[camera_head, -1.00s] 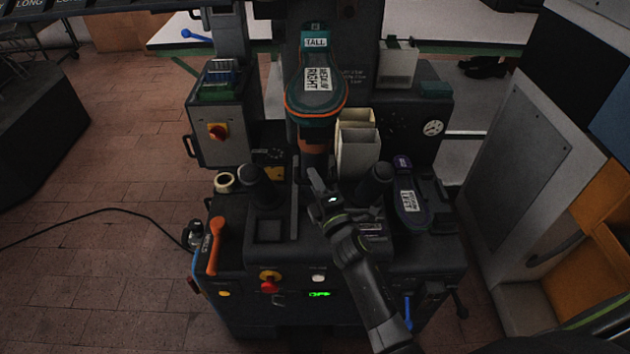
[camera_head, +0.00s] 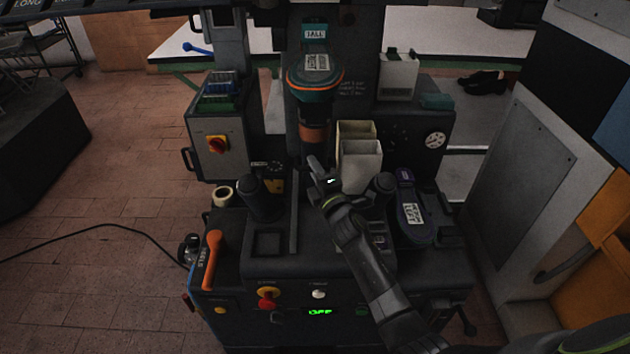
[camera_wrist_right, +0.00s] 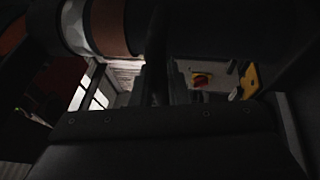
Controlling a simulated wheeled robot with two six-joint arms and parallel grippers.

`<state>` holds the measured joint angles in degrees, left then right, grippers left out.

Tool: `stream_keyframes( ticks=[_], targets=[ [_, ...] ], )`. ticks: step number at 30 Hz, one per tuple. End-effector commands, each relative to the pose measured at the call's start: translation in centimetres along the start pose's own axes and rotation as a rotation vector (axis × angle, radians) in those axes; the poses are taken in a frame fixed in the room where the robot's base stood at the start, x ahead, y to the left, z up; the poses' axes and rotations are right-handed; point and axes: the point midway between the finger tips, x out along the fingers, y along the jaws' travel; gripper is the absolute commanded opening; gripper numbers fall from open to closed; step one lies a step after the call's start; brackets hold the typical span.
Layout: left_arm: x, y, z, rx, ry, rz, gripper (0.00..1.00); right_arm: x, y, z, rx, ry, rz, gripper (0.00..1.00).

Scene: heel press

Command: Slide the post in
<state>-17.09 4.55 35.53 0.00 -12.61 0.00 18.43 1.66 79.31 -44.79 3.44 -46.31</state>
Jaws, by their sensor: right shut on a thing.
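The dark post (camera_head: 314,111), with an orange-brown band low on it, stands upright in front of the machine's column in the head view. A teal and orange shoe last (camera_head: 317,83) with white labels sits on top of it. My right gripper (camera_head: 318,166) is shut at the post's lower end, right below the band. The grip itself is hidden. In the right wrist view a copper-coloured band (camera_wrist_right: 112,28) shows close by at the top, and the dark jaws (camera_wrist_right: 157,80) are hard to make out. My left gripper is not in view.
Pale bins (camera_head: 362,163) stand just right of the post. A purple-rimmed last labelled LEFT (camera_head: 411,212) lies at the right. Dark pads (camera_head: 259,199) flank the middle, and a tape roll (camera_head: 222,196) and orange lever (camera_head: 212,258) are at the left.

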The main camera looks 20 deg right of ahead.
Motion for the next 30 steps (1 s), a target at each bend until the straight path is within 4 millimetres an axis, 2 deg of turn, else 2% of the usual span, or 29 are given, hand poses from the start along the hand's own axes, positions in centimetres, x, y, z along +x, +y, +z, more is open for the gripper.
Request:
stream_keyframes(
  ticks=[8,9,13,23,26,30],
  targets=[
    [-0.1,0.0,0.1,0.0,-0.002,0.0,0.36,0.2,0.3,0.1,-0.003,-0.002,0.003,0.0],
    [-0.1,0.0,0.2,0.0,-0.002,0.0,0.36,0.2,0.3,0.1,-0.003,-0.002,0.003,0.18],
    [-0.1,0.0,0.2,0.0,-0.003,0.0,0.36,0.2,0.3,0.1,-0.002,-0.002,0.003,0.35],
    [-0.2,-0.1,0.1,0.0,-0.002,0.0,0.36,-0.1,0.2,0.1,-0.001,-0.001,0.002,0.36],
    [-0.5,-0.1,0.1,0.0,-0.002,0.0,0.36,-0.9,0.2,0.1,-0.001,-0.001,0.001,0.36],
    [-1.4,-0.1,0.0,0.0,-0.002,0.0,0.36,-3.0,0.4,0.1,0.0,-0.002,-0.001,0.36]
  ],
)
